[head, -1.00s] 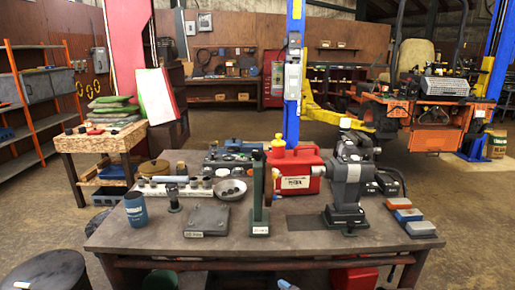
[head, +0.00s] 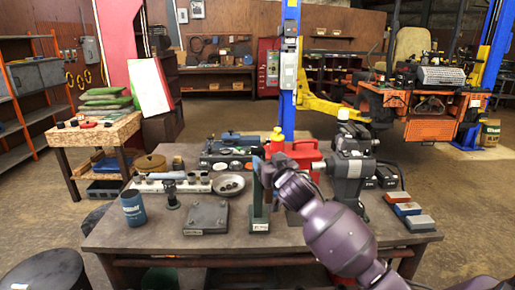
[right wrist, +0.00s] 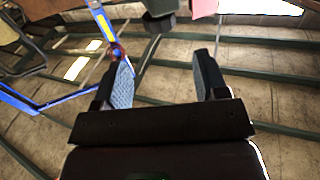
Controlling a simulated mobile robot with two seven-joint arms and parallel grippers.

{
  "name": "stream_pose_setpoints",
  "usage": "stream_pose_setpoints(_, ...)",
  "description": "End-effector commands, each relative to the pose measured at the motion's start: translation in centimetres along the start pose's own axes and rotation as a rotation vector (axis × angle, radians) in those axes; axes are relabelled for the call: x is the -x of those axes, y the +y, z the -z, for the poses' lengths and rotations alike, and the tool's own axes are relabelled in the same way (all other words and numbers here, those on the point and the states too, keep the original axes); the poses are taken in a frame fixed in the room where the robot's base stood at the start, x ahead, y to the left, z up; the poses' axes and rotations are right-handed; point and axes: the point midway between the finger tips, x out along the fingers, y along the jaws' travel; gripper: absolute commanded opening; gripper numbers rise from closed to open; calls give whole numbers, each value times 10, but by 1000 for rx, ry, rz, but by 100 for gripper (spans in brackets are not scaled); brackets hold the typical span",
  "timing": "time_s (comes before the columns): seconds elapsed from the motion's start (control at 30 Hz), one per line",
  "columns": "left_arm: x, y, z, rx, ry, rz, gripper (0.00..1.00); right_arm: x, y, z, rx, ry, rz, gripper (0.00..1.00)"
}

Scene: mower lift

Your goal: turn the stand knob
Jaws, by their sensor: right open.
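A dark green upright stand (head: 258,225) with a labelled base stands on the workbench near its front middle. My right gripper (head: 262,170) is at the top of the stand, and my wrist covers much of the stand's upper part, so the knob cannot be made out in the head view. In the right wrist view my right gripper (right wrist: 163,78) is open, with nothing between its two fingers. A small dark block-like part (right wrist: 160,23), possibly the knob, shows beyond the fingertips at the top. My left gripper is not in view.
The workbench (head: 150,238) holds a blue can (head: 134,208), a grey plate (head: 206,215) and a round dish (head: 229,185) left of the stand. A red container (head: 305,154) and a grey machine (head: 352,172) stand behind and beside my arm. Coloured blocks (head: 407,209) lie at right.

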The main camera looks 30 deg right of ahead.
Motion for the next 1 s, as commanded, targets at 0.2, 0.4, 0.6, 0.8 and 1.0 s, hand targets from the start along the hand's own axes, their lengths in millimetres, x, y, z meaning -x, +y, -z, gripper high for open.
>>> stream_pose_setpoints(0.2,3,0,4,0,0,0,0,-34,0,1,3,0,0,66)
stream_pose_setpoints(0.4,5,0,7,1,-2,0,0,-63,0,1,3,-1,0,66)
stream_pose_setpoints(0.6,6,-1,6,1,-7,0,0,-85,0,0,3,0,0,66)
stream_pose_setpoints(0.8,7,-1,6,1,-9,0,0,-94,0,0,3,-1,0,66)
stream_pose_setpoints(1.0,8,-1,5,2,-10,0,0,-96,0,-1,3,0,1,66)
